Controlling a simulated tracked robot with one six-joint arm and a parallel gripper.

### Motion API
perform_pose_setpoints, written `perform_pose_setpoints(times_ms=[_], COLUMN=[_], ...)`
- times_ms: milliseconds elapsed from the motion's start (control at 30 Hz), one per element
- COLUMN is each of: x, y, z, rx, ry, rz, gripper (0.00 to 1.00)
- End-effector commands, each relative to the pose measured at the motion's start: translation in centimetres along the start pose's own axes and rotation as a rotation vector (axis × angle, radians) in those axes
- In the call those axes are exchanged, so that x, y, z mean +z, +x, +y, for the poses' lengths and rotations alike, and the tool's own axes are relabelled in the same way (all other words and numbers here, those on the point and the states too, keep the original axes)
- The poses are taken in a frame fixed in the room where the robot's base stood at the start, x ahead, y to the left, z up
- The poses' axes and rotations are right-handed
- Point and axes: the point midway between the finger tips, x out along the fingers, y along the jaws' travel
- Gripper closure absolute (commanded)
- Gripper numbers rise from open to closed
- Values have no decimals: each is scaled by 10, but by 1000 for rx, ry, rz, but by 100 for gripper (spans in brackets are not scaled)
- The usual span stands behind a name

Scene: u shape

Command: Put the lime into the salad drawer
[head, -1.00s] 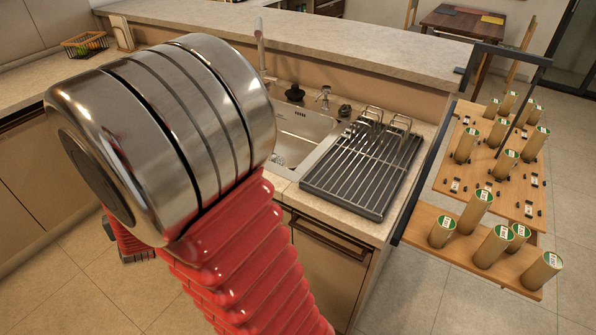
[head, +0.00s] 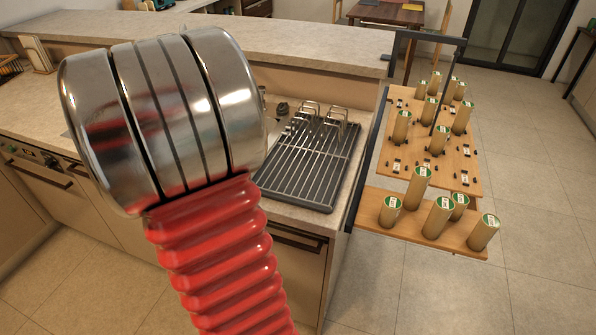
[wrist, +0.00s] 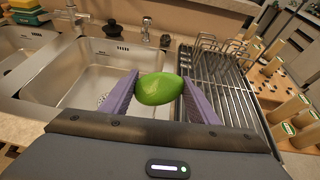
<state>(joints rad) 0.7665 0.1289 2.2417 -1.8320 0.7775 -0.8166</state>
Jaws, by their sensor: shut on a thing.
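In the wrist view, my gripper (wrist: 160,94) is shut on the green lime (wrist: 160,89), held between its two purple fingers. The lime is in the air, with the steel sink behind it. In the head view, my red and steel arm fills the left and middle and hides the gripper and the lime. No salad drawer can be made out in either view.
A black drying rack (head: 312,165) stands on the counter, right of the sink (wrist: 100,75). Wooden shelves (head: 430,150) with several labelled cylinders jut out beyond the counter's end. A raised ledge (head: 300,48) runs behind. The tiled floor at right is clear.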

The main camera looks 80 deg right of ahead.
Motion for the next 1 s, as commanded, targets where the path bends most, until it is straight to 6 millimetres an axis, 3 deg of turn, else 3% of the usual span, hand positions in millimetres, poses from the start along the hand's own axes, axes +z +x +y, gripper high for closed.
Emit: perform_pose_setpoints(times_ms=[33, 300, 433, 600, 1000], x=[7, 27, 30, 31, 22], y=[10, 42, 46, 47, 51], z=[-22, -135, -171, -186, -185], rx=[-56, -334, -421, -460, -458], ry=[24, 140, 175, 192, 188], rz=[-1, 0, 0, 0, 1], gripper=[70, 70, 70, 70, 70])
